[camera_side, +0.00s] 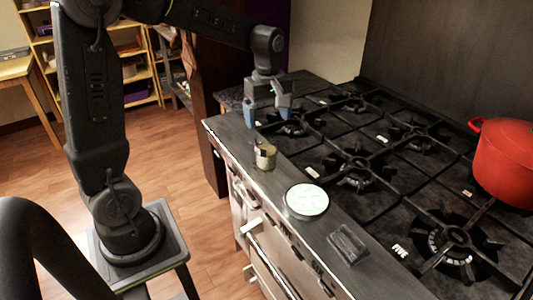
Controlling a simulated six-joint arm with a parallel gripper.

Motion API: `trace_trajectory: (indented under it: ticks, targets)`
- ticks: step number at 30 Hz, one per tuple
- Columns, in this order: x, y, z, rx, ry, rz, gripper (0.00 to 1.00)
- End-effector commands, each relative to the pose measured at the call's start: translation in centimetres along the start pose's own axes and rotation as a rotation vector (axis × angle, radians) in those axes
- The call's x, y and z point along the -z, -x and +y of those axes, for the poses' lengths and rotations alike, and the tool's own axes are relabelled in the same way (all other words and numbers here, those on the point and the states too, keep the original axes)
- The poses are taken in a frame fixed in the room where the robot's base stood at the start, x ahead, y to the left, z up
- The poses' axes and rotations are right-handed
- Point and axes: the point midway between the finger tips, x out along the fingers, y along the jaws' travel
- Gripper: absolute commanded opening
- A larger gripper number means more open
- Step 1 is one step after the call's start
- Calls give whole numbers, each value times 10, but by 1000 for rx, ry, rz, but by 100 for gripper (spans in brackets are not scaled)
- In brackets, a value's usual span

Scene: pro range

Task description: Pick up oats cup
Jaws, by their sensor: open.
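A small cup (265,158), tan and metallic with a dark part at its upper left, stands on the front ledge of the stove. I take it to be the oats cup; its contents are too small to make out. My gripper (268,118) points down with its two blue-tipped fingers apart. It is empty, above and behind the cup, near the far end of the stove. It does not touch the cup.
A pale green plate or bowl (306,200) and a dark rectangular block (348,244) sit along the front ledge (231,135). Black burner grates (358,168) cover the stove top. A red pot (505,162) stands at the right.

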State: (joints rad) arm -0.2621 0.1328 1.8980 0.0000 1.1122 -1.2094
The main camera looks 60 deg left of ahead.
Motion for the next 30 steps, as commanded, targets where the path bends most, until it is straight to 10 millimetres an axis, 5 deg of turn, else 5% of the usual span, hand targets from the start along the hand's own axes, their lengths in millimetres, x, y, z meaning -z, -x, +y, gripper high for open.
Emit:
trace_trajectory:
  ticks: [4,21,30]
  targets:
    - [0,-27,-1,4,-2,-1,87]
    - [1,-88,-4,1,-4,-1,87]
    - [1,-94,-3,-2,-4,-1,87]
